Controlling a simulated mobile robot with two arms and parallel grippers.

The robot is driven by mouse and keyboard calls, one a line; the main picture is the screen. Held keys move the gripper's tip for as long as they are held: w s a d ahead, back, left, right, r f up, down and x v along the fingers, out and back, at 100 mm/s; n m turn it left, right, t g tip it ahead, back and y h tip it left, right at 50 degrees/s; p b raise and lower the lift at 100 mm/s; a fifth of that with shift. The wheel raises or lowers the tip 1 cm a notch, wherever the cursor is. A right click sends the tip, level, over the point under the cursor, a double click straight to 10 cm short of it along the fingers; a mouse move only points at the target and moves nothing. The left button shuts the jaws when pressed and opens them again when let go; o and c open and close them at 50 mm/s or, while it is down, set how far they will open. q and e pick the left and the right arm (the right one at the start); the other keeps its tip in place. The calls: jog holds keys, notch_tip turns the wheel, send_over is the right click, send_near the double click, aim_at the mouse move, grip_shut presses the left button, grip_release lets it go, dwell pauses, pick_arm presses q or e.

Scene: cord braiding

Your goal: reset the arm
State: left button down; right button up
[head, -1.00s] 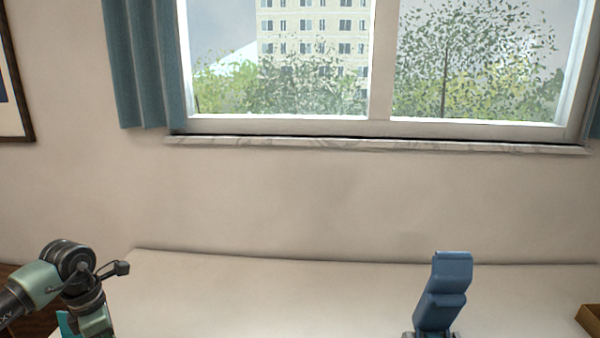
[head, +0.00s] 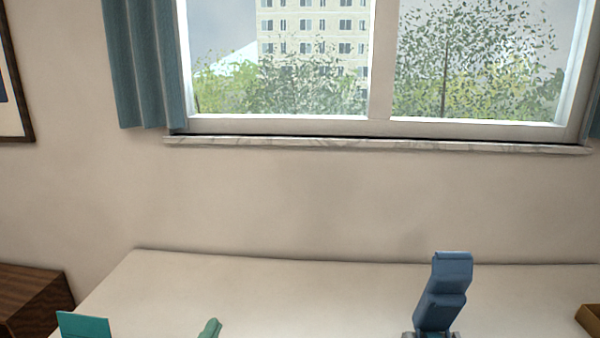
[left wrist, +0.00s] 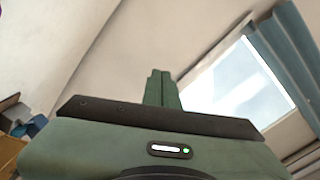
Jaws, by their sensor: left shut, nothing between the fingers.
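My left gripper (head: 210,328) shows only as a small green piece at the bottom edge of the head view, over the table. In the left wrist view its green fingers (left wrist: 160,88) are together with nothing between them, and they point up toward the wall and window. No cord shows in these frames.
The pale table (head: 250,285) is mostly clear at the back. A teal object (head: 84,325) is at front left, a brown box (head: 590,320) at the right edge. A wooden cabinet (head: 30,295) stands left.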

pick_arm(q)
jog(key=s+a+f+n+g+y, duration=0.1)
jog(key=s+a+f+n+g, duration=0.1)
jog(key=s+f+n+g, duration=0.35)
jog(key=s+a+f+n+g+y, duration=0.2)
jog(key=s+a+f, duration=0.1)
jog(key=s+f, duration=0.45)
jog(key=s+d+f+n+g+h, duration=0.1)
jog(key=s+f+n+g, duration=0.2)
jog(key=s, duration=0.4)
jog(key=s+d+f+g+h, duration=0.1)
jog(key=s+f+g, duration=0.3)
jog(key=s, duration=0.4)
notch_tip(320, 180, down, 25)
jog(key=s, duration=0.1)
jog(key=s+a+f+g, duration=0.2)
jog(key=s+a+f, duration=0.1)
jog(key=s+f, duration=1.3)
jog(key=shift+s+f+y, duration=0.3)
jog(key=shift+s+f, duration=0.05)
jog(key=shift+s, duration=0.15)
jog(key=shift+a, duration=0.1)
